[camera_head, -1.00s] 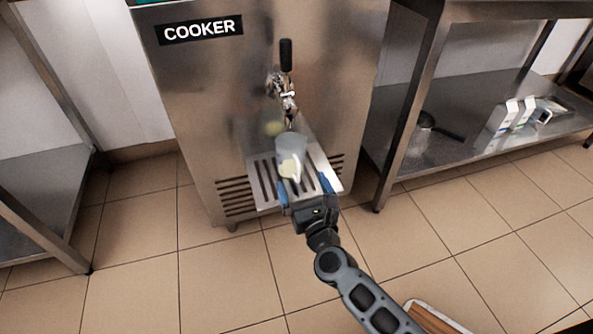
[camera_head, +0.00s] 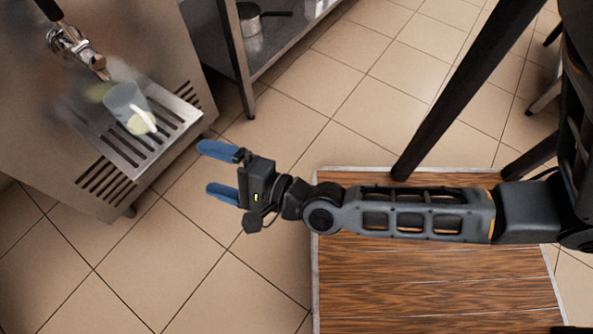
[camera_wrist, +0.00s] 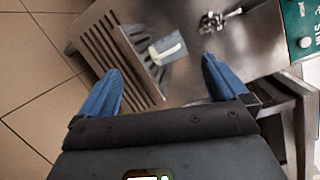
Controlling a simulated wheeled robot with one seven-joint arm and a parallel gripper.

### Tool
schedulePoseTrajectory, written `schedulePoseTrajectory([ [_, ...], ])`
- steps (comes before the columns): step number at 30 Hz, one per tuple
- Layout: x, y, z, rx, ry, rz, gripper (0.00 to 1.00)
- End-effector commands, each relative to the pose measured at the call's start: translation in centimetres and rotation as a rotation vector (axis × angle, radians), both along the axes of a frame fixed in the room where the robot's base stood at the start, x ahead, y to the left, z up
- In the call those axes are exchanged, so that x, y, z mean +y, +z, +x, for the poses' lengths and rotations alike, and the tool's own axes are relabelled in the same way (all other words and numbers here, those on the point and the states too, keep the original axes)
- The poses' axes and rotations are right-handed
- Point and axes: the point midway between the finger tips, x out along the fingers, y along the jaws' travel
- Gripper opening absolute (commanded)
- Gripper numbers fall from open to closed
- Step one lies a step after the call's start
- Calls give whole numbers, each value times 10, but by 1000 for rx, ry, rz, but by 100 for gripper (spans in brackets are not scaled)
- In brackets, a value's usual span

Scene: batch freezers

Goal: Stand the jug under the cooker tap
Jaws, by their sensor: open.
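The clear jug (camera_head: 127,106), with a pale handle, stands upright on the slatted drip tray (camera_head: 163,152) of the steel cooker (camera_head: 50,150). The cooker tap (camera_head: 80,50) is just above and behind the jug in the head view. My gripper (camera_head: 212,170) is open and empty, to the right of the tray and apart from the jug. In the wrist view the jug (camera_wrist: 166,52) and tray (camera_wrist: 125,45) lie ahead, beyond my open blue fingers (camera_wrist: 160,88). The tap (camera_wrist: 212,20) shows at the top there.
A steel shelf (camera_head: 282,45) with a pan (camera_head: 250,25) stands right of the cooker. A wood-topped surface (camera_head: 420,285) lies beneath my arm. Dark legs (camera_head: 450,110) stand at the right. Tiled floor (camera_head: 210,260) is open between the cooker and the wooden top.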

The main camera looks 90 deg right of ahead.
Motion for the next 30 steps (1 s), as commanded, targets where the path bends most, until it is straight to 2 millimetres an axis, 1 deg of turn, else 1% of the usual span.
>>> schedulePoseTrajectory([
  [1,11,9,-22,75,50,-164,100],
  [2,17,15,-32,118,82,-274,100],
  [3,25,23,-46,174,124,-423,100],
  [5,35,36,-66,249,190,-648,100],
  [6,41,45,-78,293,235,-800,100],
  [8,49,58,-96,351,300,-1023,100],
  [9,53,67,-106,381,341,-1164,100],
  [12,60,87,-126,437,429,-1474,100],
  [15,64,101,-138,462,488,-1699,100],
  [18,66,109,-145,474,520,-1829,100],
  [21,67,112,-147,477,533,-1879,100],
  [30,66,112,-147,477,532,-1880,100],
])
